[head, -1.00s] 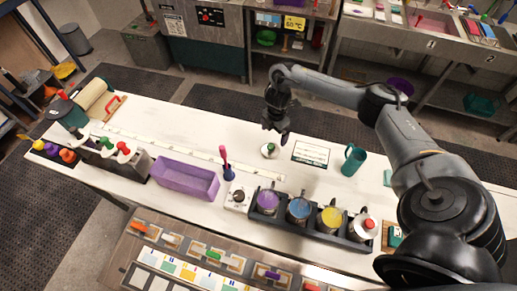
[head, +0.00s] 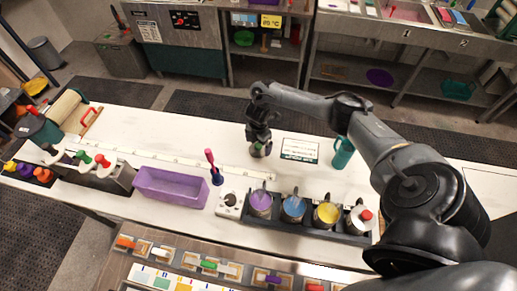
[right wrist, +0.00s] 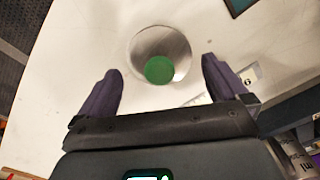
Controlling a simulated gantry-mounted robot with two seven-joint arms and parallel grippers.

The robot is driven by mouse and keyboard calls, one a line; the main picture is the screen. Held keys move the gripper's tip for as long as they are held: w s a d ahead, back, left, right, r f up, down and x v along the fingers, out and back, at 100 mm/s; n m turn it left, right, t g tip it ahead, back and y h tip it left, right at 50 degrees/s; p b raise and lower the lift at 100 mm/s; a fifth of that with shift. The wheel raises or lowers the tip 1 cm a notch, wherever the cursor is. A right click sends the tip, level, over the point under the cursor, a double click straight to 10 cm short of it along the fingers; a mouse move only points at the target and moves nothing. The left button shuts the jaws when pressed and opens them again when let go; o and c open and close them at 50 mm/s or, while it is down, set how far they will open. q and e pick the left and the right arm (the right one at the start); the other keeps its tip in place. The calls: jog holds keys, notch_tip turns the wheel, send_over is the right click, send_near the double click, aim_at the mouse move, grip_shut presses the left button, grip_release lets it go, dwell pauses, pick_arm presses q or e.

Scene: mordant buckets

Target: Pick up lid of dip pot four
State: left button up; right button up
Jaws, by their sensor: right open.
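A round steel lid with a green knob (right wrist: 159,70) lies on the white table; it shows partly under my gripper in the head view (head: 260,152). My right gripper (right wrist: 162,88) is open and empty, its two dark fingers apart on either side of the lid's near part. In the head view my right gripper (head: 260,141) is right at the lid and partly hides it. Whether the fingers touch it I cannot tell. My left gripper is not in view.
Three pots with purple (head: 261,201), blue (head: 293,207) and yellow (head: 326,214) tops share the rack. A framed card (head: 300,149) and a teal mug (head: 342,153) stand to the right of the lid. A purple bin (head: 170,187) is at left.

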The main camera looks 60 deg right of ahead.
jog(key=shift+f, duration=1.1)
jog(key=c, duration=0.9)
jog(key=shift+r, duration=0.15)
